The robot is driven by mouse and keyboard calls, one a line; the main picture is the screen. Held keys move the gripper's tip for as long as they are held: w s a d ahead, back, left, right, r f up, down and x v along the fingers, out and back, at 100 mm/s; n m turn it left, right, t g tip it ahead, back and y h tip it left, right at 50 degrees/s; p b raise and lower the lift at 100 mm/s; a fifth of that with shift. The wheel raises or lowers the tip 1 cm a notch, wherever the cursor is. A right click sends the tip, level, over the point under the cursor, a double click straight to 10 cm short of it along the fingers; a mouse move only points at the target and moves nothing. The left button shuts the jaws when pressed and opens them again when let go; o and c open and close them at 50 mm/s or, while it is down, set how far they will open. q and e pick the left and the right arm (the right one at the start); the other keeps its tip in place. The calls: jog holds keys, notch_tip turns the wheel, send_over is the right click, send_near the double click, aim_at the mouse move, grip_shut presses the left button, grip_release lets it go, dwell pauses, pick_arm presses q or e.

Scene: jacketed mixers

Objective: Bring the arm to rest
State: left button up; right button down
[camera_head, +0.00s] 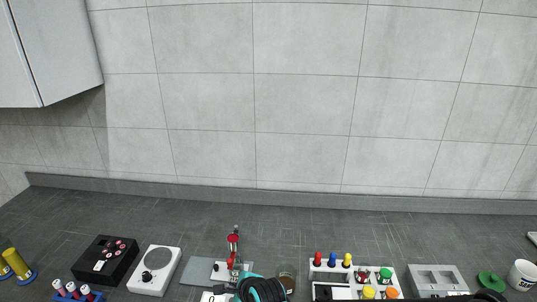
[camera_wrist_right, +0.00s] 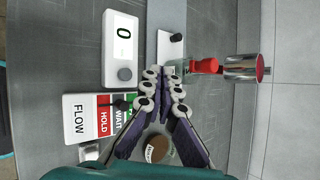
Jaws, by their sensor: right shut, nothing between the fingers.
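My right gripper (camera_head: 262,290) shows at the bottom edge of the head view as a teal and black shape, low over the bench, seen from above. Its fingertips are hard to make out there. In the wrist view the right gripper (camera_wrist_right: 163,74) has its fingers converging to a closed tip with nothing between them. The tip lies over the bench, near the foot of a stand with a red clamp (camera_wrist_right: 204,66) and a metal cylinder (camera_wrist_right: 242,67). In the head view the red stand (camera_head: 233,243) is just behind the gripper. My left gripper is not in view.
A FLOW/HOLD/WAIT panel (camera_wrist_right: 85,118), a white display box (camera_wrist_right: 122,60) and a brown-filled jar (camera_wrist_right: 158,150) are close to the gripper. A white hotplate (camera_head: 155,270) stands left, a knob rack (camera_head: 318,275) right. The bench's back strip is clear.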

jog(key=s+d+r+n+h+b, duration=0.15)
jog(key=d+r+n, duration=0.3)
jog(key=d, duration=0.65)
jog(key=s+d+n+h+b, duration=0.1)
jog(key=s+d+n+h, duration=0.1)
jog(key=s+d+n, duration=0.5)
jog(key=s+d+n+h+b, duration=0.1)
jog(key=s+d+n+h, duration=0.1)
jog(key=s+d+n, duration=0.5)
jog(key=s+d, duration=0.1)
jog(key=d, duration=0.5)
jog(key=shift+d, duration=0.35)
